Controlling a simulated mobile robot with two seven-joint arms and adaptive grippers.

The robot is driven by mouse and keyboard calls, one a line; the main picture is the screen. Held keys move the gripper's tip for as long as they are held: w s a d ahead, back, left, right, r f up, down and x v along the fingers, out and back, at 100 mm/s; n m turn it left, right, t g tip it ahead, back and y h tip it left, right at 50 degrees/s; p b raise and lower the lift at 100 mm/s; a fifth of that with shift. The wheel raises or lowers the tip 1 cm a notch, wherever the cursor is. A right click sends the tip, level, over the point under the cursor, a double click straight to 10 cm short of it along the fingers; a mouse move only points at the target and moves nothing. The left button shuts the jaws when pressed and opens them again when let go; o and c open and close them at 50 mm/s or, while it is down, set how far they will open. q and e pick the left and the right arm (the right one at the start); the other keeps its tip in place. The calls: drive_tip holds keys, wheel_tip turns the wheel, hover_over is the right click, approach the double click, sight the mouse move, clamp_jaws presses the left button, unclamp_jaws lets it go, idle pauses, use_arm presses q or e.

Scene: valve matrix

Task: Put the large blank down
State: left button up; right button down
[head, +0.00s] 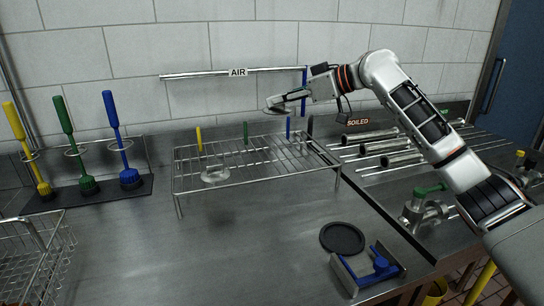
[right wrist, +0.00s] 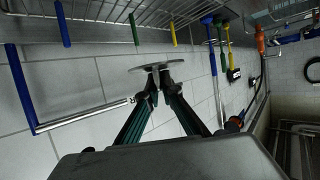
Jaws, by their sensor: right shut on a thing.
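My right gripper (head: 297,95) reaches in from the right and is shut on a flat grey metal disc, the large blank (head: 274,106). The blank is held in the air above the back of the wire rack (head: 255,180), near the wall. In the right wrist view the fingertips (right wrist: 158,70) pinch the blank (right wrist: 145,67), which shows nearly edge-on. A round, shiny metal piece (head: 215,174) lies on the rack's left part. My left gripper is out of view.
Coloured posts stand along the rack's back, below the AIR rail (head: 215,74). Brushes (head: 65,130) stand at left, above a wire basket (head: 35,255). A black disc (head: 342,238) and blue fixture (head: 375,268) lie in front. Tubes lie by the SOILED sign (head: 358,122). The steel counter's middle is clear.

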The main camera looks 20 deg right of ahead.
drive_tip(key=b, duration=0.2)
hover_over(277, 160)
wheel_tip(277, 160, down, 10)
drive_tip(key=shift+r, duration=0.15)
drive_tip(key=shift+f, duration=0.6)
wheel_tip(277, 160, down, 4)
drive_tip(key=shift+r+b, duration=0.1)
drive_tip(key=shift+b, duration=0.35)
drive_tip(key=shift+r, duration=0.1)
drive_tip(key=c, duration=2.6)
unclamp_jaws()
drive_tip(key=o, duration=0.4)
drive_tip(key=shift+c, duration=0.2)
drive_tip(key=p+v, duration=0.1)
drive_tip(key=v, duration=0.6)
drive_tip(key=shift+w+r, duration=0.1)
drive_tip(key=v, duration=0.3)
drive_tip(key=shift+s+d+p, duration=0.3)
drive_tip(key=shift+p, duration=0.05)
drive_tip(key=shift+s+d+r, duration=0.25)
drive_tip(key=shift+s+d, duration=0.2)
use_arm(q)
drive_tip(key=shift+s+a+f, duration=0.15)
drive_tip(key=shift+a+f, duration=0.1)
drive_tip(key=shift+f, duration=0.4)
